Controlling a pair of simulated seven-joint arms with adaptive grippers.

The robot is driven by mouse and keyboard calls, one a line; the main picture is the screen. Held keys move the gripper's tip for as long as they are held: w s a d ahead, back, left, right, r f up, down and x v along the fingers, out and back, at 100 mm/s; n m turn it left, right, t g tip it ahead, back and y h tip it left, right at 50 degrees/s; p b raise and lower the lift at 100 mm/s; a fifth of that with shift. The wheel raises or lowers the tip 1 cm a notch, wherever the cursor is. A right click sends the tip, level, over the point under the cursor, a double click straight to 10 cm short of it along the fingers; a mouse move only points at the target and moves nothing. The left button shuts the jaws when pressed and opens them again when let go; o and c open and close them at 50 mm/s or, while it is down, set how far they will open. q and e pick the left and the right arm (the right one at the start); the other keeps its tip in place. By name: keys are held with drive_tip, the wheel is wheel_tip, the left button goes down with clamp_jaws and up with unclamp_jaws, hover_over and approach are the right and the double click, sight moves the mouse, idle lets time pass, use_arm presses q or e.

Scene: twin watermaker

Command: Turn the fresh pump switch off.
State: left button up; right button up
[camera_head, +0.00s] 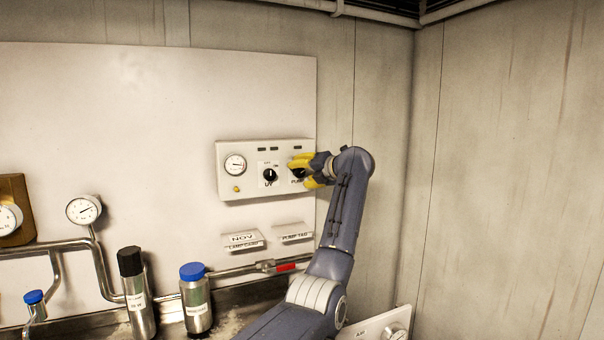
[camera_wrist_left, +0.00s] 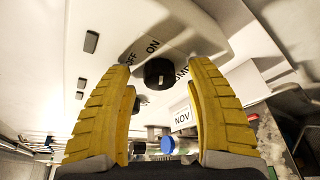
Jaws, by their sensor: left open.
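The pump switch is a black rotary knob (camera_wrist_left: 158,74) on the white control panel (camera_head: 228,183), with OFF and ON lettering beside it in the left wrist view. I cannot tell which mark it points to. In the head view its dark knob (camera_head: 298,173) is partly hidden by my fingers. My left gripper (camera_head: 304,173) is at the panel's right end, its yellow fingers open. In the left wrist view the fingers (camera_wrist_left: 158,68) are on either side of the knob, with gaps visible. My right gripper is not in view.
A similar UV knob (camera_head: 270,175) and a round gauge (camera_head: 235,165) sit to the left on the panel. Small tags (camera_head: 242,240) hang below. Bottles (camera_head: 196,305) and pipes (camera_head: 95,250) stand lower left. The right wall (camera_head: 510,170) is bare.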

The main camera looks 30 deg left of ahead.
use_arm(q)
drive_tip(key=shift+a, duration=0.15)
clamp_jaws()
idle(0.5)
